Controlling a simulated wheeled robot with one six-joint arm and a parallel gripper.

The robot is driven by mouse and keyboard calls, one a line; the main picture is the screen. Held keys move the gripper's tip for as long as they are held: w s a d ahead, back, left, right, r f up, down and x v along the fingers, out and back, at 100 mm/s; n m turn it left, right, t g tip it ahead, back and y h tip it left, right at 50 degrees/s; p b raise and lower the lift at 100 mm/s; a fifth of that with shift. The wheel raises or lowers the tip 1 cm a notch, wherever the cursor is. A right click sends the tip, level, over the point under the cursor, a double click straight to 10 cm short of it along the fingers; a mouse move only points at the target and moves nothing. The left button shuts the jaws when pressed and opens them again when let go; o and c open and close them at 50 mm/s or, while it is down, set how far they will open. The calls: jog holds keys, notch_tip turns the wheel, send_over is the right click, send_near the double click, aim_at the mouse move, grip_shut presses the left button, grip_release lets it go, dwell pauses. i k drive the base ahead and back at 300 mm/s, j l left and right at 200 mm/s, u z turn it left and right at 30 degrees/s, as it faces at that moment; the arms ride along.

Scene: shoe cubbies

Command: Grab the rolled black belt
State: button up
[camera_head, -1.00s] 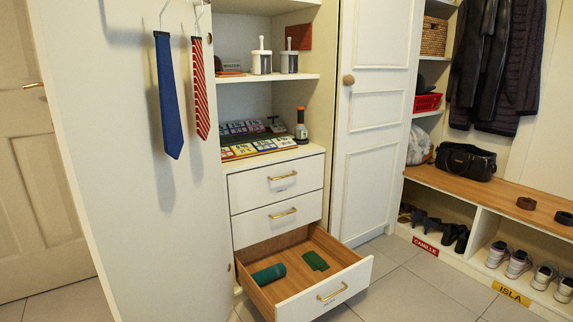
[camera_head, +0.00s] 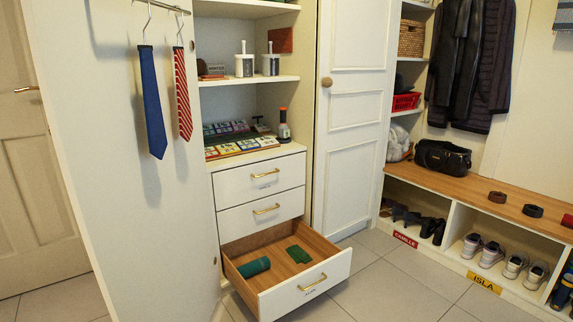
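A dark, nearly black rolled belt (camera_head: 532,210) lies on the wooden bench top at the right in the head view. A brown rolled belt (camera_head: 497,198) lies just to its left, a little apart. My gripper does not show in this view.
A bottom drawer (camera_head: 326,283) stands open into the room, with a green roll (camera_head: 254,267) and a flat green piece (camera_head: 299,254) inside. A black bag (camera_head: 443,157) stands on the bench (camera_head: 470,182). Shoes fill the cubbies below. The tiled floor (camera_head: 410,285) before the bench is clear.

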aim_at(535, 211)
jog(key=z, duration=1.45)
